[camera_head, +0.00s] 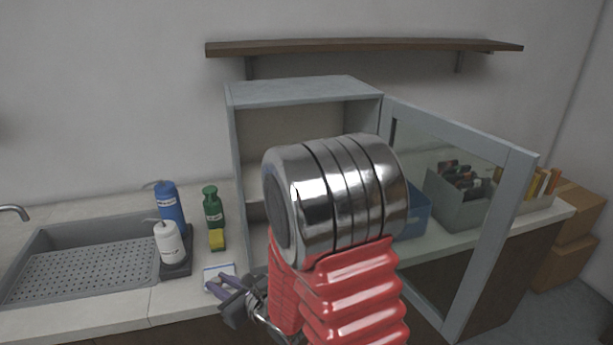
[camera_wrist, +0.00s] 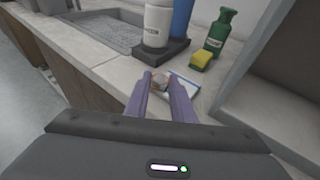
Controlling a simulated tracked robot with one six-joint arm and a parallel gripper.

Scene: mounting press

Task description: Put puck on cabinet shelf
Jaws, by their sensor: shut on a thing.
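The puck (camera_wrist: 160,77) is a small round brownish piece, held between the purple fingertips of my gripper (camera_wrist: 160,84) in the wrist view. My gripper also shows in the head view (camera_head: 217,284), low over the counter's front area, left of the cabinet; the puck cannot be made out there. The grey cabinet (camera_head: 233,150) stands on the counter with its glass door (camera_head: 455,165) swung open to the right. A shelf (camera_head: 252,199) shows inside it on the left; my arm hides most of the interior.
A white bottle (camera_head: 169,244), a blue bottle (camera_head: 170,207), a green bottle (camera_head: 213,208) and a yellow sponge (camera_head: 217,240) stand left of the cabinet. A white pad with a blue border (camera_head: 220,270) lies beneath my gripper. A sink (camera_head: 85,265) is at left. Bins (camera_head: 465,208) stand behind the door.

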